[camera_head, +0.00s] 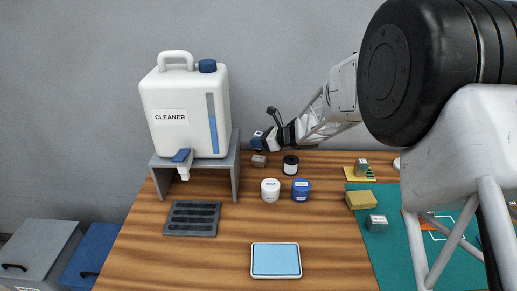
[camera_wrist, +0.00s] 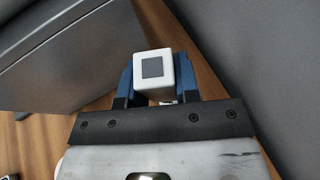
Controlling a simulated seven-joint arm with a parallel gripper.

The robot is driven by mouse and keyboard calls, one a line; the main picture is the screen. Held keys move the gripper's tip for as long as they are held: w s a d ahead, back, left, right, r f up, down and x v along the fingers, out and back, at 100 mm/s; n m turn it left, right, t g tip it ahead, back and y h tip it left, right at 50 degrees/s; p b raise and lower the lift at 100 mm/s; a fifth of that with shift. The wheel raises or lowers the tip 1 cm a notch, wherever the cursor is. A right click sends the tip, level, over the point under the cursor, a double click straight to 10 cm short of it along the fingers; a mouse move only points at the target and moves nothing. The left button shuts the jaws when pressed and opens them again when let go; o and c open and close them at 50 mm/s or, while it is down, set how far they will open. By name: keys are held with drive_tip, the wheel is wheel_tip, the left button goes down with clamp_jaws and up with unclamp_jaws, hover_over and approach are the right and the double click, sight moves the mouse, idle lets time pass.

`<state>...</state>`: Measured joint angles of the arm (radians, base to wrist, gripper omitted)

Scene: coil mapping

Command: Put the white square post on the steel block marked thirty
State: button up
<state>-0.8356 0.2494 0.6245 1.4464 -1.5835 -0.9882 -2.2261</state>
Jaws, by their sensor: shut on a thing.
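My gripper (camera_head: 264,139) is in the back of the table, right of the cleaner stand, above the wood. In the wrist view its two blue fingers (camera_wrist: 156,82) are shut on a white square post (camera_wrist: 170,62), one on each side. The post's end, with a dark grey square, faces the camera. A small grey block (camera_head: 258,160) stands on the table just below my gripper. Another grey block (camera_head: 361,165) is on a yellow pad, and one (camera_head: 377,223) is on the green mat. Their markings are too small to read.
A white cleaner jug (camera_head: 187,112) stands on a grey stand (camera_head: 236,165) left of my gripper. A black-and-white spool (camera_head: 290,165), a white jar (camera_head: 270,190) and a blue jar (camera_head: 301,190) are close by. A slotted tray (camera_head: 191,218) and blue pad (camera_head: 276,260) lie in front.

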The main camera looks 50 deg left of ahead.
idle(0.3)
drive_tip(key=shift+f, duration=1.7)
drive_tip(key=shift+f, duration=0.1)
drive_tip(key=o, duration=1)
drive_tip(key=shift+c, duration=0.2)
drive_tip(key=v, duration=1.2)
